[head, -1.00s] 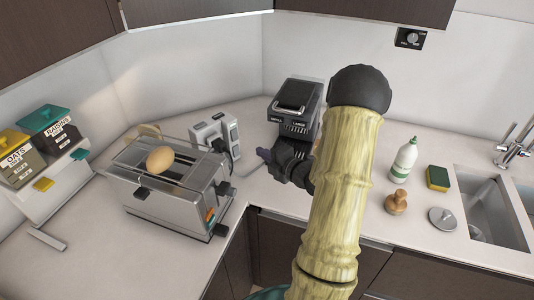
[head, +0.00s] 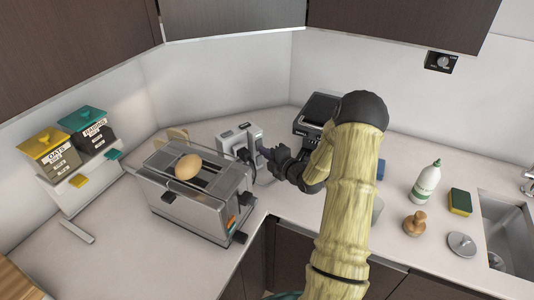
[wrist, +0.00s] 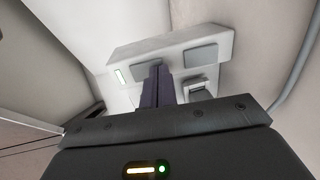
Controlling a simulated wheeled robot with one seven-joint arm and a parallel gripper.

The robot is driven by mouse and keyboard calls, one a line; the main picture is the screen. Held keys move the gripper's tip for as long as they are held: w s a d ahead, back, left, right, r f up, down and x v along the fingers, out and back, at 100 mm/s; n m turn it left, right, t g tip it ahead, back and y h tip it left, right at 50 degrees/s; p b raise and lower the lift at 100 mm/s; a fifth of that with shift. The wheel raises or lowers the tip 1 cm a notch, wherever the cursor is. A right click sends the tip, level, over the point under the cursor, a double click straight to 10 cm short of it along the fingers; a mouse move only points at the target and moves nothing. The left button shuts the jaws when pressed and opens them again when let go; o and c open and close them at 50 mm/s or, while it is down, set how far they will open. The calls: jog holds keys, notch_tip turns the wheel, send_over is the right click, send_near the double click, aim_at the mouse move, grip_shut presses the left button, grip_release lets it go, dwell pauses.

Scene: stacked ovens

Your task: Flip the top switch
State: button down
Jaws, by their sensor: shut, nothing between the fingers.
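A pale grey switch-and-socket block (head: 238,137) stands on the counter behind the toaster, with a dark plug and cord at its front. In the wrist view the block (wrist: 128,52) fills the upper middle, with a left grey switch pad (wrist: 140,73) and a right grey switch pad (wrist: 201,54). My gripper (head: 267,154) is just right of the block, its fingers shut and empty. In the wrist view my gripper (wrist: 157,72) points at the block, and its fingertips cover part of the left pad. I cannot tell whether they touch it.
A black coffee machine (head: 312,115) stands behind my arm. A bottle (head: 425,183), a sponge (head: 460,201) and a sink lie to the right.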

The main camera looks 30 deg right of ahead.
jog(key=shift+f+b, duration=0.15)
jog(key=shift+b, duration=0.2)
jog(key=s+d+b, duration=0.1)
jog(key=s+b, duration=0.1)
jog(key=s, duration=0.2)
jog(key=s+d+f+b, duration=0.1)
jog(key=s+b, duration=0.1)
jog(key=s, duration=0.2)
jog(key=s+d+f+b, duration=0.1)
jog(key=s+b, duration=0.1)
jog(key=s, duration=0.3)
jog(key=shift+w, duration=0.1)
jog(key=shift+r, duration=0.1)
dwell(0.3)
